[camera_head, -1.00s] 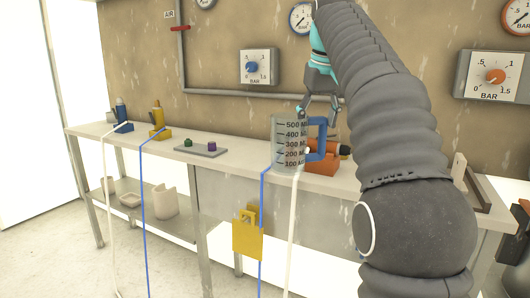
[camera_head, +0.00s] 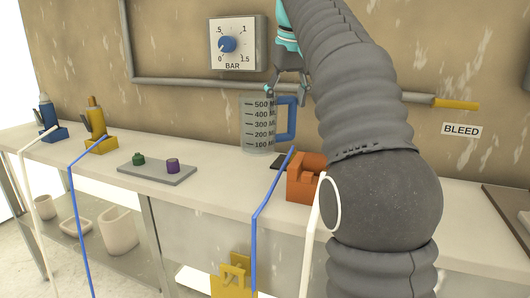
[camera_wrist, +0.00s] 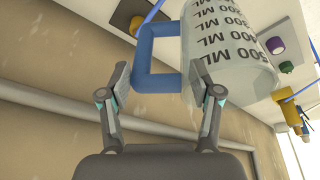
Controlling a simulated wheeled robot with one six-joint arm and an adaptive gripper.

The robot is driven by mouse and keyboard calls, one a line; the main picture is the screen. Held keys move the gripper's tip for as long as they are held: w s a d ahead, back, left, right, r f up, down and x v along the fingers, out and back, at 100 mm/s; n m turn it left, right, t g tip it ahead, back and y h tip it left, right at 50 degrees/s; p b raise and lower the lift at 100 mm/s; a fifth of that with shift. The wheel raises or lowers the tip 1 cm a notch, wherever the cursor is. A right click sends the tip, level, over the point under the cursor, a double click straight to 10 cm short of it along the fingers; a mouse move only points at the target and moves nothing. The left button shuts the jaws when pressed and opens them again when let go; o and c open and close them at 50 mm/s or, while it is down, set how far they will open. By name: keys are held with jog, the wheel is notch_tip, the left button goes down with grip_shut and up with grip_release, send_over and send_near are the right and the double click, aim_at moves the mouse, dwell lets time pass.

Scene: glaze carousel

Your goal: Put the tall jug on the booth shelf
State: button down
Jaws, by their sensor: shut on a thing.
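The tall jug (camera_head: 257,130) is a clear measuring jug with black millilitre marks and a blue handle (camera_head: 291,120). It is upright in the head view, near the wall; whether its base touches the bench I cannot tell. My gripper (camera_head: 287,93) is above the handle, pointing down, shut on the handle. In the wrist view my gripper (camera_wrist: 162,85) has one finger on each side of the blue handle (camera_wrist: 146,55), with the jug body (camera_wrist: 225,45) to the right. I cannot make out a booth shelf in these views.
The bench (camera_head: 215,195) carries an orange block (camera_head: 304,180), a grey plate (camera_head: 157,174) with green and purple knobs, and yellow (camera_head: 96,130) and blue (camera_head: 47,122) spray tools. Blue (camera_head: 262,210) and white hoses hang in front. A pipe (camera_head: 180,83) runs along the wall.

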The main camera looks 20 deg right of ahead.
jog(key=shift+s+a+f+b, duration=0.1)
jog(key=shift+f+b, duration=0.65)
jog(key=shift+f, duration=1.2)
jog(key=shift+a+f+b, duration=0.1)
jog(key=shift+f+b, duration=0.65)
jog(key=shift+f, duration=1.3)
jog(key=shift+c, duration=1.1)
grip_release()
jog(key=p, duration=0.5)
send_near(284, 137)
jog(key=shift+v, duration=1.7)
